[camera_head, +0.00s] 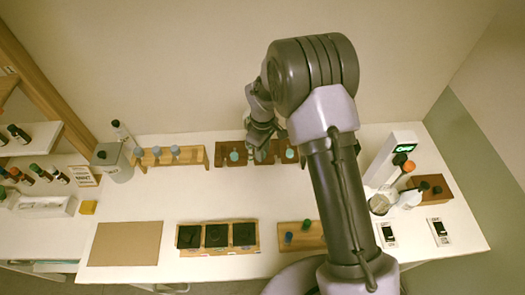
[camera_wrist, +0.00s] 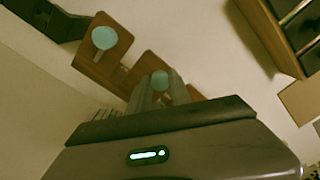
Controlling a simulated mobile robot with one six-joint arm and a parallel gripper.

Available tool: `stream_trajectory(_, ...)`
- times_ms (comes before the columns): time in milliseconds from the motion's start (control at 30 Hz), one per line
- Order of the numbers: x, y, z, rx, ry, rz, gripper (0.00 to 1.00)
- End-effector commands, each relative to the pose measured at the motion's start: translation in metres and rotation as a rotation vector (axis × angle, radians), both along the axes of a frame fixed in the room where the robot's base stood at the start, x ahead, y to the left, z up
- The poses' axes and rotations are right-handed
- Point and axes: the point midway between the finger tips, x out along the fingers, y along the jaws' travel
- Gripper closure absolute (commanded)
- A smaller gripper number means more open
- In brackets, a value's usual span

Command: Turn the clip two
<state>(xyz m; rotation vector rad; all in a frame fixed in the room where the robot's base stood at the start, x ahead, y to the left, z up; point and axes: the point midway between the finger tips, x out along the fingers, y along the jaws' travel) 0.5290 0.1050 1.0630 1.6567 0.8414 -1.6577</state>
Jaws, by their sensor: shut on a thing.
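A dark brown wooden rack (camera_head: 222,161) stands at the back middle of the table and holds a row of teal round-topped pieces, which may be the clips. One teal piece (camera_head: 234,156) shows at the rack's left and another (camera_head: 290,154) at its right. My gripper (camera_head: 260,150) reaches down at the rack's middle. In the wrist view my gripper (camera_wrist: 160,92) is shut on a teal piece (camera_wrist: 160,79), its round top showing between the fingers. A neighbouring teal piece (camera_wrist: 104,38) stands free on the rack. My fingers and wrist hide the held piece in the head view.
A lighter wooden rack (camera_head: 190,159) with blue-grey tops stands left of the dark rack. A tray with black squares (camera_head: 216,251) and a brown mat (camera_head: 126,244) lie at the front. A device with a green display (camera_head: 398,146) stands at right. The middle table is clear.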

Motion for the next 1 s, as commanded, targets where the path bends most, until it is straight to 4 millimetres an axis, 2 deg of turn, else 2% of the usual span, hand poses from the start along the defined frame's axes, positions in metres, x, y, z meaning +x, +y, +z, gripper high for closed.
stream_trajectory(200,0.0012,0.0001,0.0011,0.001,-0.003,0.167,1.0)
stream_trajectory(500,0.0014,0.0001,0.0011,0.001,-0.003,0.323,1.0)
stream_trajectory(1000,0.0016,0.0,0.001,0.0,-0.004,0.39,1.0)
